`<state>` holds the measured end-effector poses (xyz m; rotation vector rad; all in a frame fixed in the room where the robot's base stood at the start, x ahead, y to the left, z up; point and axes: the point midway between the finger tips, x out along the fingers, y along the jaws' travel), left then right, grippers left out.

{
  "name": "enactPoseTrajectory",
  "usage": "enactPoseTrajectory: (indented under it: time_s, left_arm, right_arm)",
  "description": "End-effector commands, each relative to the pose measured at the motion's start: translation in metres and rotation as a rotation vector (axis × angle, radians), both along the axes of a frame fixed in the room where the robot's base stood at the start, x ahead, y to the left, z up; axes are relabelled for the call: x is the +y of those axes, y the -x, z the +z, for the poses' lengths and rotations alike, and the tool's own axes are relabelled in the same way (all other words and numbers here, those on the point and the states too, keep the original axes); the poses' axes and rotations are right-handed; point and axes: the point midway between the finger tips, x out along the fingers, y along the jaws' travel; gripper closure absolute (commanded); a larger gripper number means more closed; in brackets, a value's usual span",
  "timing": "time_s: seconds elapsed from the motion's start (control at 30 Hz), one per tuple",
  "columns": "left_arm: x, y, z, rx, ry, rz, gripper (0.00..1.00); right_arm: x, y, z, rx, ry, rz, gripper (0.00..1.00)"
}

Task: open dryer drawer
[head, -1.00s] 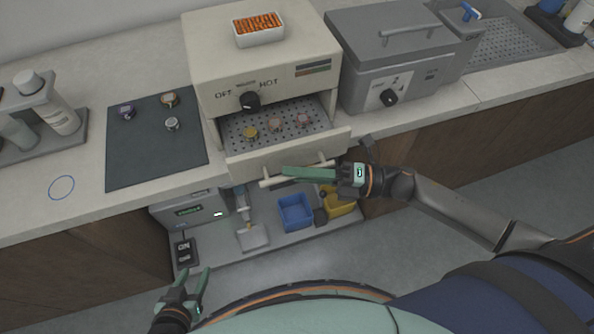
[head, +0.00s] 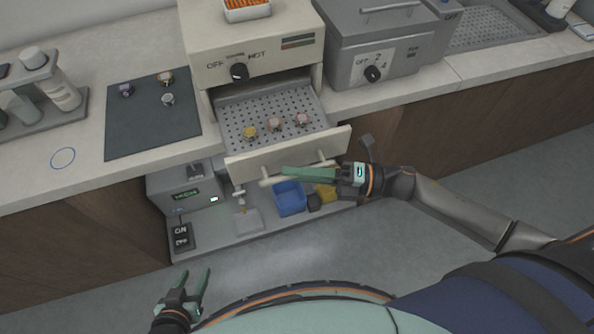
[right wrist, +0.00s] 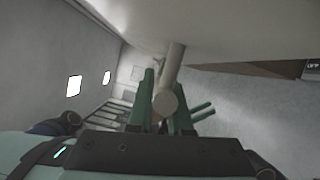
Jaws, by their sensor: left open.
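The cream dryer (head: 250,45) stands on the counter with its perforated drawer (head: 235,112) pulled well out. Several small round pieces, including a gold one (head: 250,133), sit in the drawer. The bar handle (head: 267,182) crosses the drawer front. My right gripper (head: 288,174) is at the handle, its green fingers on both sides of the bar. In the right wrist view the handle bar (right wrist: 172,72) runs between the fingers of my right gripper (right wrist: 164,98), which look closed on it. My left gripper (head: 195,280) is open and empty, low over the floor.
A dark mat (head: 150,125) with small round pieces lies left of the dryer. A grey machine (head: 375,55) stands to its right. Below the drawer, a low shelf holds a blue bin (head: 290,198) and a yellow bin (head: 326,192). Floor in front is clear.

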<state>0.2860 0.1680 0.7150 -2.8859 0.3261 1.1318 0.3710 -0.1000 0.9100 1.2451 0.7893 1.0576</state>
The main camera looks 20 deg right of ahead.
Motion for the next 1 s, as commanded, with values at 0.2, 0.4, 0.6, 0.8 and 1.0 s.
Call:
enactPoseTrajectory:
  time_s: [0.2, 0.4, 0.6, 0.8, 1.0]
  left_arm:
    - [0.0, 0.0, 0.0, -0.001, 0.0, 0.0, 0.5]
    - [0.0, 0.0, 0.0, -0.001, 0.0, 0.0, 0.5]
    - [0.0, 0.0, -0.002, -0.001, 0.0, 0.0, 0.5]
    - [0.0, -0.001, -0.01, -0.001, 0.0, 0.0, 0.5]
    - [0.0, -0.001, -0.018, -0.001, 0.0, 0.0, 0.5]
  right_arm:
    - [0.0, 0.0, 0.0, 0.0, 0.0, 0.0, 0.58]
    - [0.0, 0.0, 0.0, 0.0, 0.0, 0.0, 0.53]
    - [-0.007, 0.002, -0.002, 0.001, 0.002, 0.0, 0.53]
    - [-0.04, 0.015, -0.007, 0.004, 0.005, -0.002, 0.53]
    - [-0.081, 0.03, -0.01, 0.005, 0.004, -0.001, 0.53]
